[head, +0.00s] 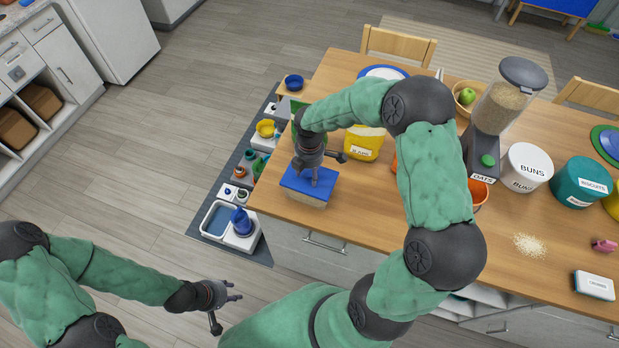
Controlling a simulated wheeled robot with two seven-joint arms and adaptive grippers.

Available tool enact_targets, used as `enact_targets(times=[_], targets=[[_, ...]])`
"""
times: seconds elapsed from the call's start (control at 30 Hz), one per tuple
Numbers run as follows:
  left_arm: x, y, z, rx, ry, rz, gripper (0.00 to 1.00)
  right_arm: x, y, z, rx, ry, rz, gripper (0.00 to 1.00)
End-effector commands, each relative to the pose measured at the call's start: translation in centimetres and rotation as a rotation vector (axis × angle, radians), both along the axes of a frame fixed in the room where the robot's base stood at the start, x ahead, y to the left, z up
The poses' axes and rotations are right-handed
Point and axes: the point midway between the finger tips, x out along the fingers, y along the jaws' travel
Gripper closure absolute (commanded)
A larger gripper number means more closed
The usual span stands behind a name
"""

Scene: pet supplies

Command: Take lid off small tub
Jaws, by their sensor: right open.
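The small tub (303,201) stands on the wooden table near its left front corner. It has a pale body, and its blue lid (318,194) sits on top. My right gripper (322,169) is open, pointing down just above the lid; one finger is over the lid and another sticks out to the right. I cannot tell whether the finger touches the lid. My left gripper (228,309) is open and empty, low in front of the table over the floor.
A yellow tub (363,146) stands behind the small tub. An oats dispenser (501,105), a white buns tub (526,168) and a teal biscuits tub (579,184) stand to the right. Spilled grains (529,244) lie near the front. My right arm hides the table's middle.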

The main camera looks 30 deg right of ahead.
Motion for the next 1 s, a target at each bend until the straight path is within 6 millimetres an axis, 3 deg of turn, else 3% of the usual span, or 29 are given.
enact_targets(times=[0.13,0.33,0.77,1.0], targets=[[0.0,0.0,0.0,0.0,0.0,0.0,0.6,0.0,0.0,0.1,0.0,-0.001,-0.001,0.44],[0.0,0.0,0.0,0.0,0.0,0.0,0.6,0.0,0.0,0.1,0.0,0.0,-0.001,1.0],[0.0,0.0,0.0,0.0,0.0,0.0,0.6,0.0,0.0,0.4,0.0,-0.001,-0.001,1.0],[0.0,0.0,0.0,0.0,0.0,0.0,0.6,0.1,-0.1,2.8,-0.001,-0.004,-0.001,1.0]])
